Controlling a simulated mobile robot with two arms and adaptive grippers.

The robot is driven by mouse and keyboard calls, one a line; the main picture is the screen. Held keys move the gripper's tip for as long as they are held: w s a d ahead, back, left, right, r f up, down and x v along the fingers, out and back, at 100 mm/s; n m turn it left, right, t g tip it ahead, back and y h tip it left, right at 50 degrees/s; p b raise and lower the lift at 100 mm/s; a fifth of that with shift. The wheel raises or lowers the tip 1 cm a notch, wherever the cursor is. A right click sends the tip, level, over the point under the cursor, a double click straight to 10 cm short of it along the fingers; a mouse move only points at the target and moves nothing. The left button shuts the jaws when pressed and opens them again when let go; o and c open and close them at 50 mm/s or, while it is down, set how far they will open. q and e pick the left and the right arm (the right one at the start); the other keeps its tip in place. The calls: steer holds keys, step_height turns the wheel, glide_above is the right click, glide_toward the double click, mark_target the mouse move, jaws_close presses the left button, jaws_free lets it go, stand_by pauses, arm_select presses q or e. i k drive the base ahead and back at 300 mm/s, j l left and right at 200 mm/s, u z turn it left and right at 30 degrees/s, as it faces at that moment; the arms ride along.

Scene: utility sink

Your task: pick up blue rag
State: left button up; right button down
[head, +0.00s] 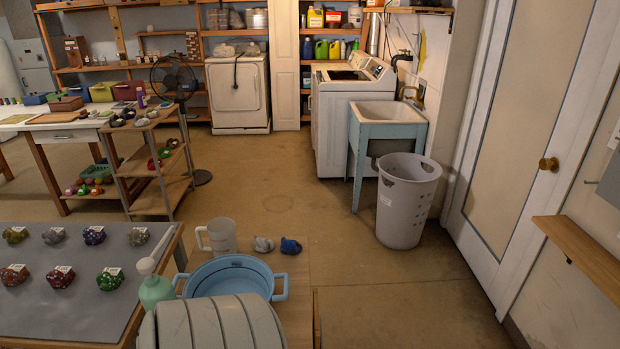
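A small crumpled dark blue rag (291,246) lies on the small wooden table (297,292) in the lower middle of the head view. A crumpled grey rag (262,244) lies just left of it, with a small gap between them. Neither of my grippers shows in this view.
A blue tub (232,262) with side handles stands in front of the rags. A clear measuring jug (218,237) is left of them, and a green pump bottle (155,290) stands farther left. A grey ribbed rounded thing (215,325) hides the near side. Open floor (345,235) lies right.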

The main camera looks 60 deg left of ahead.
mark_target(288, 246)
steer(key=i+u, duration=0.25)
steer(key=u, duration=0.15)
steer(key=i+u, duration=0.55)
steer(key=u, duration=0.25)
steer(key=i+l+u, duration=0.2)
steer(key=u, duration=0.25)
